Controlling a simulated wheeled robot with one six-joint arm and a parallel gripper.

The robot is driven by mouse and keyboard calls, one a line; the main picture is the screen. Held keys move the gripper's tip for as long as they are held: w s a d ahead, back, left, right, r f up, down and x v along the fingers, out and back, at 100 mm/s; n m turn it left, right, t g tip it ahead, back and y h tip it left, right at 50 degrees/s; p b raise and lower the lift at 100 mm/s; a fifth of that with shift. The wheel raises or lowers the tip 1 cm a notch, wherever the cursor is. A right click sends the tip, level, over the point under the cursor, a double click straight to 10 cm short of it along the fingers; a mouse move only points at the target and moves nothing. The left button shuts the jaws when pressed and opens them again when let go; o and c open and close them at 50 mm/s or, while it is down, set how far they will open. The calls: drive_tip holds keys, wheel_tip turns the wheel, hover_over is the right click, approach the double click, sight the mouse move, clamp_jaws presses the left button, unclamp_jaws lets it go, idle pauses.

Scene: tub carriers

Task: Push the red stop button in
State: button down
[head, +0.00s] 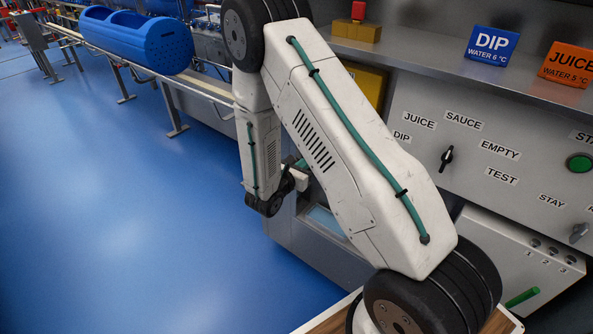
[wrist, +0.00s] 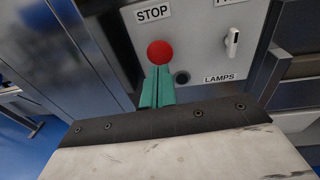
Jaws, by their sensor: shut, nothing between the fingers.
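The round red stop button (wrist: 159,51) sits on a light grey panel below a "STOP" label (wrist: 152,13) in the wrist view. My gripper (wrist: 160,68) is shut and empty, its two green fingers side by side. The fingertips overlap the button's lower edge in that view; I cannot tell whether they touch it. In the head view my gripper is mostly hidden by my arm, and the stop button is not clearly visible there.
In the wrist view a dark round hole (wrist: 181,77) and a white lamp switch (wrist: 232,41) lie right of the button. In the head view a control panel (head: 470,190) with a knob (head: 447,158) and green button (head: 579,162) stands right. Blue floor (head: 110,210) is clear left.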

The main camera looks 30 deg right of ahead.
drive_tip(key=x, duration=0.5)
drive_tip(key=shift+d, duration=0.1)
drive_tip(key=shift+x, duration=0.8)
drive_tip(key=shift+d+r, duration=0.1)
drive_tip(key=shift+r, duration=0.1)
drive_tip(key=f+v, duration=0.1)
drive_tip(key=v, duration=1.3)
drive_tip(key=shift+a+r, duration=0.25)
drive_tip(key=shift+r, duration=0.15)
